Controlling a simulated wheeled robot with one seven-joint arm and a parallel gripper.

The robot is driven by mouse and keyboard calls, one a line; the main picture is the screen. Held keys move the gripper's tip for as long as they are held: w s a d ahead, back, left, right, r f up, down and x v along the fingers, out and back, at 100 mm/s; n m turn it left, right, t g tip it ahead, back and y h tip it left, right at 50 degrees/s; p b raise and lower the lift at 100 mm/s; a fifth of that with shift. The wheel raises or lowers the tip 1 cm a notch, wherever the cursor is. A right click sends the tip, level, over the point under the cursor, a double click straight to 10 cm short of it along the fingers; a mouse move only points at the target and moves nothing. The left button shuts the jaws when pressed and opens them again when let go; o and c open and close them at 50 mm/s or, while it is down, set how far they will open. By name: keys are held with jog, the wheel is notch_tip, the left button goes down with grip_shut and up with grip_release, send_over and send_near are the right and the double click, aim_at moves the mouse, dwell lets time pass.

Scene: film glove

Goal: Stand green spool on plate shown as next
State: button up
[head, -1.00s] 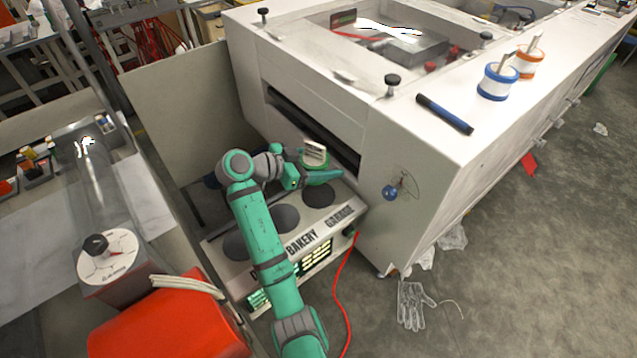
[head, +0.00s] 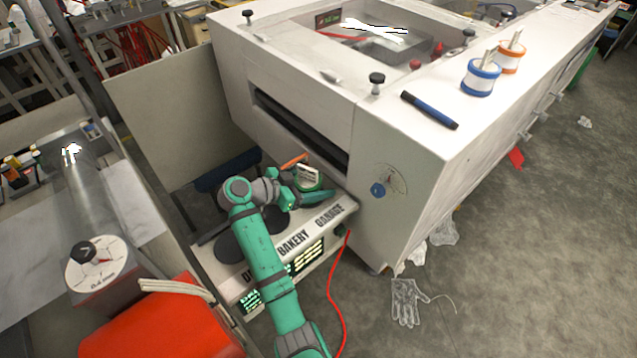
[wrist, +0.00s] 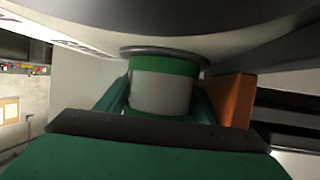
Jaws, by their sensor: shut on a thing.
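The green spool (head: 308,181), with a white label or card on top, is held between the fingers of my gripper (head: 312,188). In the wrist view the spool (wrist: 162,88) shows a green band and a pale middle between the two green fingers. Its end is at or very near a dark round disc; I cannot tell whether they touch. The stand (head: 343,207) has printed words, BAKERY and GARAGE among them, and lit green displays (head: 308,260). Dark round plates (head: 238,246) show on its left and middle; the gripper covers the plate by GARAGE.
The white machine (head: 400,150) rises right behind the stand. An orange bar (head: 294,160) is close beside my gripper. Blue (head: 480,78) and orange (head: 509,58) spools and a marker (head: 430,110) lie on the machine. A red cable (head: 338,290) hangs in front.

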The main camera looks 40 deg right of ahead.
aim_at(296, 185)
jog(key=o, duration=1.1)
jog(key=shift+o, duration=0.2)
jog(key=shift+w+a, duration=0.1)
jog(key=shift+a, duration=0.1)
jog(key=shift+d+r, duration=0.1)
jog(key=shift+r, duration=0.1)
jog(key=v, duration=0.7)
